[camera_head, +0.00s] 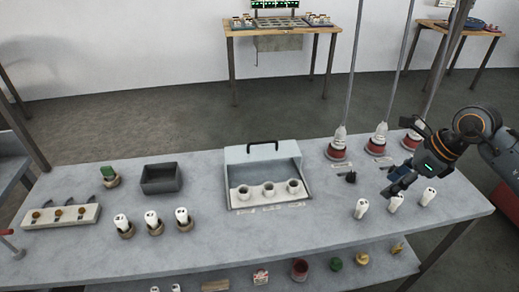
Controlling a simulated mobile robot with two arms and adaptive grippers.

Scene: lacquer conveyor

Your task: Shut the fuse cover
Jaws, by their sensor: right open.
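The fuse cover (263,151) is a pale grey lid with a black bar handle (263,145) on its upper edge. It stands raised at the back of the fuse box (233,198) near the middle of the table. Three white round sockets (268,190) show uncovered in front of it. My right gripper (402,172) is open and empty over the right part of the table, well to the right of the cover and apart from it. My left gripper is not in view.
White fuses (396,202) stand at the front right, below my right gripper. More white fuses (153,221) stand left of the box, near a dark open bin (161,179). Red-based bottles (338,143) with rods stand behind right.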

